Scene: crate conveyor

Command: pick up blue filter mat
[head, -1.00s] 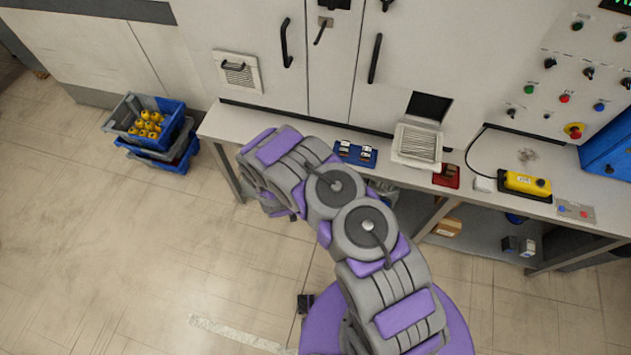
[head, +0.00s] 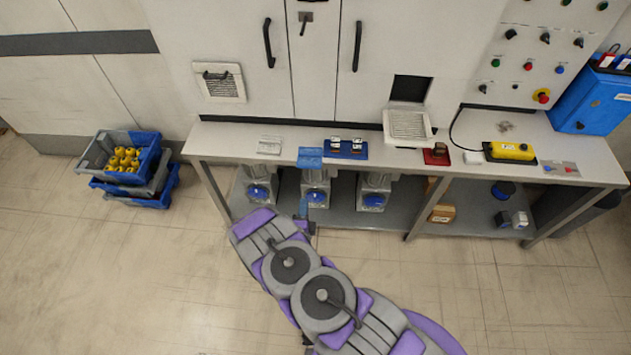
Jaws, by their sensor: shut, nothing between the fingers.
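A flat blue piece (head: 310,158), which looks like the blue filter mat, lies at the front edge of the bench (head: 230,140), left of a blue tray. My gripper (head: 304,218) is small and dark at the end of my purple and grey arm. It is in front of and below the bench edge, apart from the blue piece, and appears shut and empty. Its fingertips are hard to make out against the shelf behind.
A blue tray with small parts (head: 346,149), a grey plate (head: 270,145), a white louvred cover (head: 408,125), a red item (head: 437,154) and a yellow pendant (head: 511,151) are on the bench. Several motor-like units (head: 373,192) stand below. Stacked crates (head: 156,146) are at left.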

